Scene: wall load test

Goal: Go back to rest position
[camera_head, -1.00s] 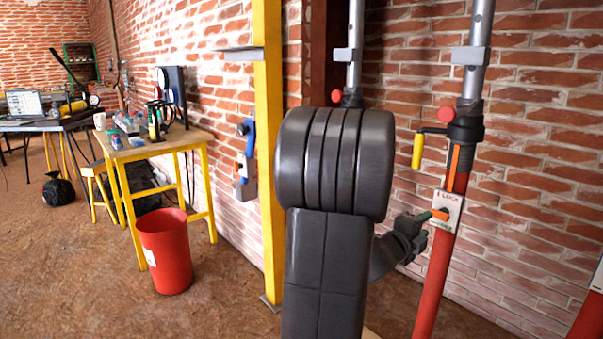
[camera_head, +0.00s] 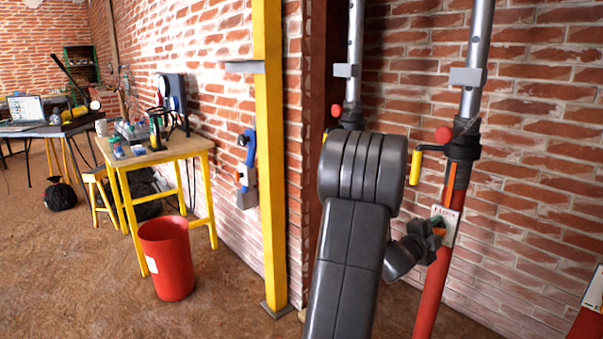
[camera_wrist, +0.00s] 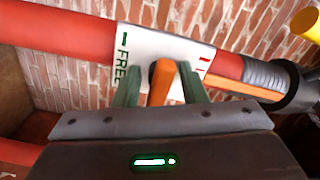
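A red and grey prop pole (camera_head: 430,290) leans against the brick wall at the right. It carries a white plate (camera_head: 447,222) marked LOCK at the top. In the wrist view the plate (camera_wrist: 190,55) reads FREE at left, and its right-hand word is partly hidden. An orange lever (camera_wrist: 161,84) on the plate stands between the two green fingers of my gripper (camera_wrist: 160,90), with small gaps showing on both sides. The fingers are apart. In the head view my gripper (camera_head: 436,230) is at the plate and hides most of the lever.
A second prop (camera_head: 354,60) stands behind my arm. A yellow handle (camera_head: 415,167) and red knob (camera_head: 443,134) stick out near my arm. A yellow post (camera_head: 270,170), red bin (camera_head: 166,258) and yellow-legged workbench (camera_head: 185,150) are at left. Floor at the lower left is clear.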

